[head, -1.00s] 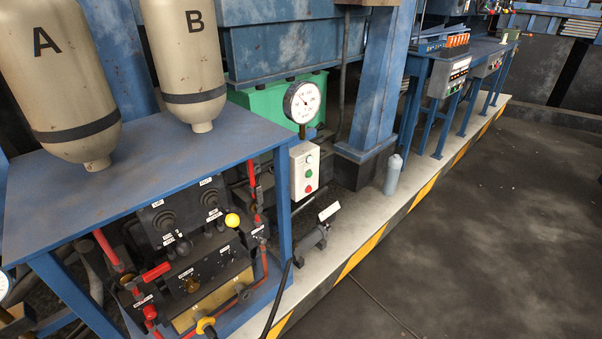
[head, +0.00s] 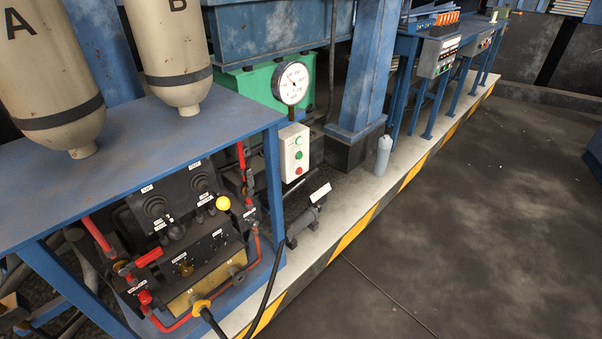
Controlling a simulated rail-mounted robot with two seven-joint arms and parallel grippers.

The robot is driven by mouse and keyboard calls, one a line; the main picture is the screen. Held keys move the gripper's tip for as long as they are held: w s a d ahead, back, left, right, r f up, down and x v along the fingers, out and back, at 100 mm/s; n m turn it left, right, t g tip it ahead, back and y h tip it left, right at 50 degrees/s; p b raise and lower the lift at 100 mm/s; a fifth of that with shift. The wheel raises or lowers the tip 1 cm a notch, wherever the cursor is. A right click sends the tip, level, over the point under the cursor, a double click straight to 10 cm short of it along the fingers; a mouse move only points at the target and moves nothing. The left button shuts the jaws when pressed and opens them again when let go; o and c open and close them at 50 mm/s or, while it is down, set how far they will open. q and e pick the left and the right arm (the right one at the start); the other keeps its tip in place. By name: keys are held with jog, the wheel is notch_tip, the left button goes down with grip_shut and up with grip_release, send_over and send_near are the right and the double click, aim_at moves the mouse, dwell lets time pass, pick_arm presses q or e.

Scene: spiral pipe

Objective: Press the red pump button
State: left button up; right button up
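A white control box (head: 294,152) is mounted beside the blue table's right leg, below a round white pressure gauge (head: 291,83). On its front are a white element at the top, a green button (head: 299,156) in the middle and a red button (head: 299,170) at the bottom. The red button is small and unobstructed. I cannot tell whether it is pressed. Neither of my grippers shows in the head view.
A blue table (head: 150,165) holds tanks A (head: 45,80) and B (head: 172,50) over a valve panel (head: 195,240) with red pipes. A black hose (head: 268,290) crosses the striped platform edge. A grey bottle (head: 383,155) stands by the column. The dark floor (head: 450,230) at right is clear.

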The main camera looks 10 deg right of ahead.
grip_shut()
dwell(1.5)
